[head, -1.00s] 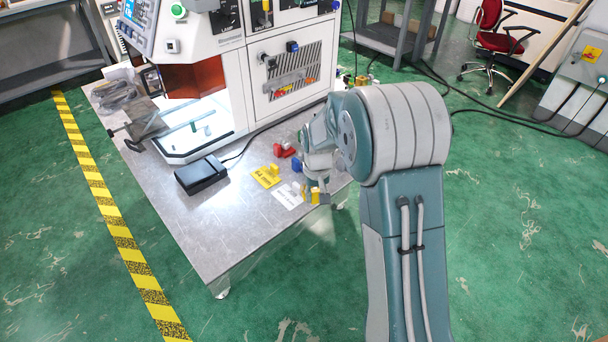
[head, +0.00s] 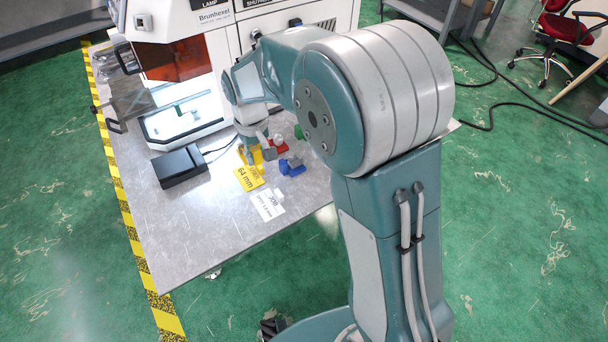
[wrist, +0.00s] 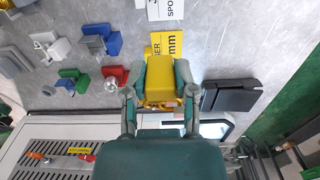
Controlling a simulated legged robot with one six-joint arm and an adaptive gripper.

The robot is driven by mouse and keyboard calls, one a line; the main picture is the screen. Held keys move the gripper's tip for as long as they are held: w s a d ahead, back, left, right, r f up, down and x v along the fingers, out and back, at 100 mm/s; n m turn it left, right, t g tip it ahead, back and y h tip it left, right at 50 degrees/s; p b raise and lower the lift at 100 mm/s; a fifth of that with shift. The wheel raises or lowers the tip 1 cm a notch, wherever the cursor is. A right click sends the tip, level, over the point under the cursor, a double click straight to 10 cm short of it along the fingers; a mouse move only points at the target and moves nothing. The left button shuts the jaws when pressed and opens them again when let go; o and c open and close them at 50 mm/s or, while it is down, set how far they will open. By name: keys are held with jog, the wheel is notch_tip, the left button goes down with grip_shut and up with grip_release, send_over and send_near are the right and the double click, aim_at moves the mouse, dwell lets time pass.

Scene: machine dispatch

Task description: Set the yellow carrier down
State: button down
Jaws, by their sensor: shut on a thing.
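The yellow carrier (wrist: 159,85) sits between the two fingers of my gripper (wrist: 160,78) in the wrist view. The fingers are shut on its sides. In the head view my gripper (head: 254,152) is low over the table, and the yellow carrier (head: 269,153) shows partly behind the fingers. A yellow card (head: 249,178) marked 64 mm lies flat right by the gripper; it also shows just beyond the carrier in the wrist view (wrist: 168,43). I cannot tell whether the carrier touches the table or card.
A blue carrier (head: 291,167) with a grey part, a red piece (head: 281,147) and a green piece (head: 298,132) are close to the right. A white card (head: 268,205) lies in front. A black box (head: 179,167) stands left. The machine (head: 230,20) is behind.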

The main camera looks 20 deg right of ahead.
jog(key=shift+r, duration=0.1)
jog(key=s+d+f, duration=0.3)
jog(key=d, duration=0.6)
send_over(317, 197)
jog(key=f, duration=0.5)
jog(key=shift+a+f, duration=0.4)
jog(key=f, duration=0.1)
jog(key=d+f, duration=0.1)
jog(key=f, duration=0.1)
jog(key=shift+s+f, duration=0.1)
jog(key=shift+f, duration=0.4)
jog(key=shift+a+f, duration=0.1)
jog(key=shift+c, duration=2)
grip_release()
